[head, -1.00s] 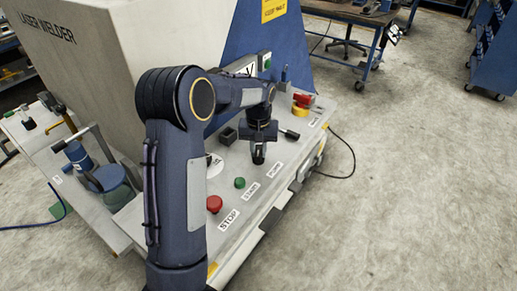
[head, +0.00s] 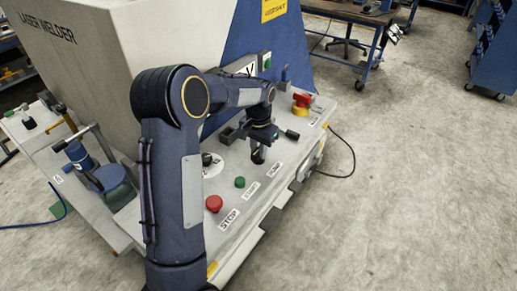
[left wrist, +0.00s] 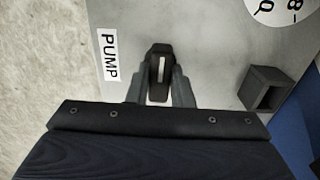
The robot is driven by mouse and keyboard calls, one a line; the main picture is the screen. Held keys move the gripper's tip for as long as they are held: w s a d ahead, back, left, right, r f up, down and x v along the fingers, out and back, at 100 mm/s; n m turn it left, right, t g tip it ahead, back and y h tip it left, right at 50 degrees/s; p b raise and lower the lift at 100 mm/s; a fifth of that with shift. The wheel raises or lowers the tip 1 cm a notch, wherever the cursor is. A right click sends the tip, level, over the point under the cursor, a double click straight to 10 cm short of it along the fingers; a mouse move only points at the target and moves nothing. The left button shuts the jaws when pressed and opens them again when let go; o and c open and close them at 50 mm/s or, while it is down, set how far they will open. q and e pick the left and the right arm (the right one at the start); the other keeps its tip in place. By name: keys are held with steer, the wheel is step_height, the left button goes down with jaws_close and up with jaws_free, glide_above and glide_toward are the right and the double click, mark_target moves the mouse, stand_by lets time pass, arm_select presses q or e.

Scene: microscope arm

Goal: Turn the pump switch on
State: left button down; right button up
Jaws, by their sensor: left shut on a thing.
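The pump switch (left wrist: 159,72) is a black knob with a white line, beside the PUMP label (left wrist: 110,55) on the grey panel. In the left wrist view its white line runs nearly straight up the picture. My left gripper (left wrist: 160,90) is shut on the knob, with one finger on each side of it. In the head view my left gripper (head: 258,154) points down at the panel beside the PUMP label (head: 275,170), and it hides most of the knob. My right gripper is not in view.
A red stop button (head: 214,203) and a green start button (head: 240,182) are nearer on the panel. A red and yellow switch (head: 302,103) is farther along. A dark square block (left wrist: 263,88) stands right of the knob. The floor (head: 420,180) to the right is clear.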

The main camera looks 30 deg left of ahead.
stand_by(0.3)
arm_select(q)
steer(key=c, duration=1.3)
jaws_free()
step_height(320, 180, up, 8)
steer(key=shift+f+b, duration=0.15)
steer(key=shift+b, duration=0.15)
